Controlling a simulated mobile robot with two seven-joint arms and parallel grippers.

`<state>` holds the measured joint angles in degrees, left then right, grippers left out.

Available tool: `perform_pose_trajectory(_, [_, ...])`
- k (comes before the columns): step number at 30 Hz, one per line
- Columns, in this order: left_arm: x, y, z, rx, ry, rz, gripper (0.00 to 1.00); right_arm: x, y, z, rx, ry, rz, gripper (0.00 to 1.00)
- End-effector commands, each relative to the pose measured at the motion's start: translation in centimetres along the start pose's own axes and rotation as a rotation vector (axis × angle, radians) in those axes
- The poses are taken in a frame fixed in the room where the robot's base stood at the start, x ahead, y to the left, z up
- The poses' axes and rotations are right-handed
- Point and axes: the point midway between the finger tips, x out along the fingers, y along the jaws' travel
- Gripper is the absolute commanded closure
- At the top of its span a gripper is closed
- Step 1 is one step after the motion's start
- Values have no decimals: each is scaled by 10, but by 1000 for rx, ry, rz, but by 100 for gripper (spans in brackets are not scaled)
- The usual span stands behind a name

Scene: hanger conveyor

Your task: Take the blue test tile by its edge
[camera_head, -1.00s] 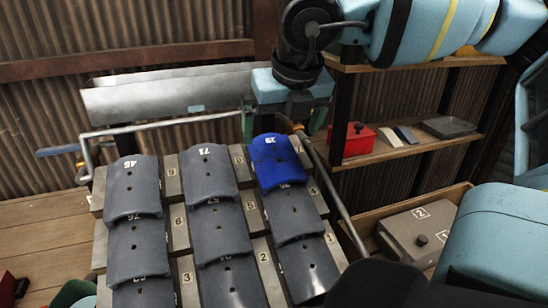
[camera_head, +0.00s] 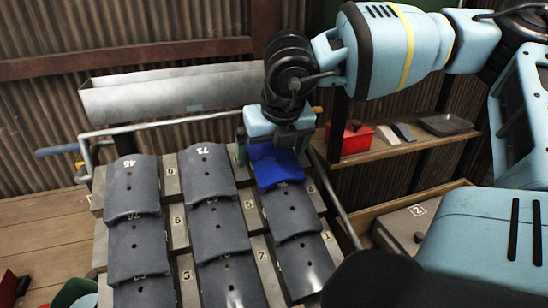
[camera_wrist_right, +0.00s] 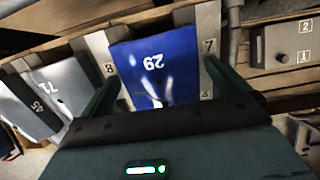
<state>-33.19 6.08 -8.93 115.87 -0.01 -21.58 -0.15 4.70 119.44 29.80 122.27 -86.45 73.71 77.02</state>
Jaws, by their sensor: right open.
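The blue test tile (camera_head: 278,166), marked 29 in the right wrist view (camera_wrist_right: 157,72), lies at the top of the right-hand column of grey tiles. My right gripper (camera_head: 268,143) is over the tile's upper end and hides part of it. In the right wrist view its two green fingers (camera_wrist_right: 160,84) stand wide apart, one on each side of the blue tile, with gaps between fingers and tile. It is open and empty. My left gripper is not in view.
Grey numbered tiles (camera_head: 208,175) lie in overlapping columns on the sloping rack. A metal trough (camera_head: 175,95) and a bent rail (camera_head: 130,128) run behind it. A shelf at right holds a red box (camera_head: 357,138) and a dark tray (camera_head: 446,125).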

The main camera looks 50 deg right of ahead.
Motion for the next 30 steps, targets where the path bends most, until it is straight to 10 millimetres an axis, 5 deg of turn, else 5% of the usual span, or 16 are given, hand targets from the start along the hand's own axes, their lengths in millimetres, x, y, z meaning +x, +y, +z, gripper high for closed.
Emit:
perform_pose_trajectory(13, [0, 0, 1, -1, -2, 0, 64, -1, 0, 0, 0, -1, 0, 49])
perform_pose_trajectory(23, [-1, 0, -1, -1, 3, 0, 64, -4, 0, 2, 0, -2, 0, 49])
perform_pose_trajectory(30, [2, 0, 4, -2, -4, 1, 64, -24, 1, 11, 1, -5, 0, 49])
